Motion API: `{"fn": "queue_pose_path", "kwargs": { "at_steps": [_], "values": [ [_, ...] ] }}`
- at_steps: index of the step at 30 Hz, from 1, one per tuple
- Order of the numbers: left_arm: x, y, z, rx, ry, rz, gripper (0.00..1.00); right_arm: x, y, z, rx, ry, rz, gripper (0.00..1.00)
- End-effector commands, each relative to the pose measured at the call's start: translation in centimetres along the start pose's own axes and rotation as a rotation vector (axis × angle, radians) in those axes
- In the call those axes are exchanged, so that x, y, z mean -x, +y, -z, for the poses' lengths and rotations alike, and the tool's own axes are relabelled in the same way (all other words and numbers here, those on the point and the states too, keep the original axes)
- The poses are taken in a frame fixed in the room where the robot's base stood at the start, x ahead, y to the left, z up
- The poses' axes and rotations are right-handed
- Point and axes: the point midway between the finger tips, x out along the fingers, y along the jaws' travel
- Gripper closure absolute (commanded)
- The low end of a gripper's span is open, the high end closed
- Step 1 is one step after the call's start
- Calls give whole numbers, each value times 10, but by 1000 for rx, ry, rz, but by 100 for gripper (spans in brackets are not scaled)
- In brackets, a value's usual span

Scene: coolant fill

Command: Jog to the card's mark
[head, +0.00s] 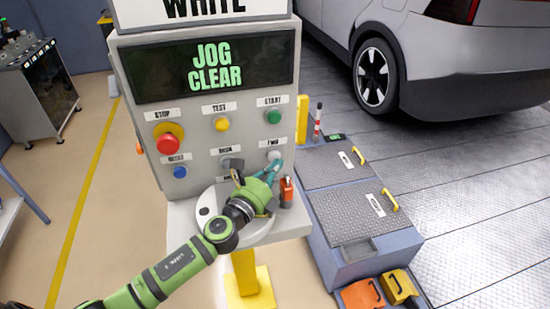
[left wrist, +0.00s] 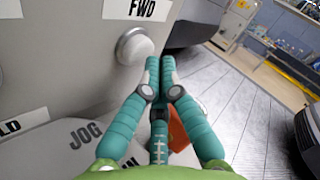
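A grey control panel (head: 142,110) has a lit screen (head: 208,68) reading "JOG CLEAR" in green. Above it a white card (head: 170,12) reads "WHITE". A white FWD button (head: 275,156) sits low on the right of the panel; it also shows in the left wrist view (left wrist: 134,46). My left gripper (head: 275,168) has its teal fingers beside this button. In the left wrist view its fingertips (left wrist: 160,64) are together with nothing seen between them, just right of and below the button. I cannot tell whether they touch it. My right gripper is not in view.
A red stop button (head: 168,138), yellow TEST button (head: 222,124), green START button (head: 274,116) and blue button (head: 180,172) are on the panel. An orange object (head: 287,190) stands right of my gripper. Treaded covers (head: 350,215) and a silver car (head: 440,60) are to the right.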

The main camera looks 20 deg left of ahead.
Motion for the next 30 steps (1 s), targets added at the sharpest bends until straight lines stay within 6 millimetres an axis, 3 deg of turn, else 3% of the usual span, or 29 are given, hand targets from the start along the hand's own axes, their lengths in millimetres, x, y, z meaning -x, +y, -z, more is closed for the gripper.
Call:
{"fn": "queue_pose_path", "kwargs": {
  "at_steps": [30],
  "values": [
    [-7, 5, -6, -1, -1, 0, 100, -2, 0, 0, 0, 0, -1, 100]
  ]
}}
